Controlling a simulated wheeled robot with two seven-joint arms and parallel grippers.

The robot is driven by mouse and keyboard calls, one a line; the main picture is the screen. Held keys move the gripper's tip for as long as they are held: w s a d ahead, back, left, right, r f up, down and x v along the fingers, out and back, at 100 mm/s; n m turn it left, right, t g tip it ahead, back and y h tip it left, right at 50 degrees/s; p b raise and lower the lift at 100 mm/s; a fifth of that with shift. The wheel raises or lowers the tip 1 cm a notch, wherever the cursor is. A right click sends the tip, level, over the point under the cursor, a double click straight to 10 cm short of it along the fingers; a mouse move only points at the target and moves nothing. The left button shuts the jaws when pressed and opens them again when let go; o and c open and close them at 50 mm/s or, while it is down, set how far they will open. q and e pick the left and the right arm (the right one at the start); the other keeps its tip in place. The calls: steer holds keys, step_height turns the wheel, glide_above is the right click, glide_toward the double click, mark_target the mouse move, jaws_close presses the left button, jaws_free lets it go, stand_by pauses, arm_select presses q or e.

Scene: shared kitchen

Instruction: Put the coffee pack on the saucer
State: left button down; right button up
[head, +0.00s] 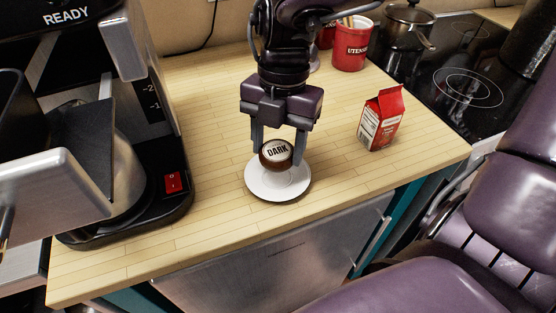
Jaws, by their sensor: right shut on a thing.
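The coffee pack (276,154) is a small round brown pod with a white lid marked "DARK". It is between the two fingers of my right gripper (279,150), which comes down from above and is shut on it. The lid tilts toward the camera. The white saucer (277,191) lies on the wooden counter just below the pack. The pack overlaps the back part of the saucer in the view, and I cannot tell if they touch. My left gripper is not in view.
A coffee machine (125,200) with a red switch stands at the left. A red carton (381,118) stands right of the saucer. A red utensil pot (351,50) and a metal pot (405,30) are behind, near the dark hob (468,88). The counter's front edge is close to the saucer.

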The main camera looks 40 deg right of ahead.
mark_target(279, 148)
step_height(279, 148, down, 4)
steer(key=shift+s+r, duration=0.1)
steer(key=shift+r, duration=0.05)
steer(key=shift+f, duration=0.4)
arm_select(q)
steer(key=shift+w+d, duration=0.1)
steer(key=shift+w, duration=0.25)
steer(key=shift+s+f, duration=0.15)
arm_select(e)
steer(key=o, duration=0.6)
steer(key=shift+c, duration=0.2)
steer(key=shift+o, duration=0.5)
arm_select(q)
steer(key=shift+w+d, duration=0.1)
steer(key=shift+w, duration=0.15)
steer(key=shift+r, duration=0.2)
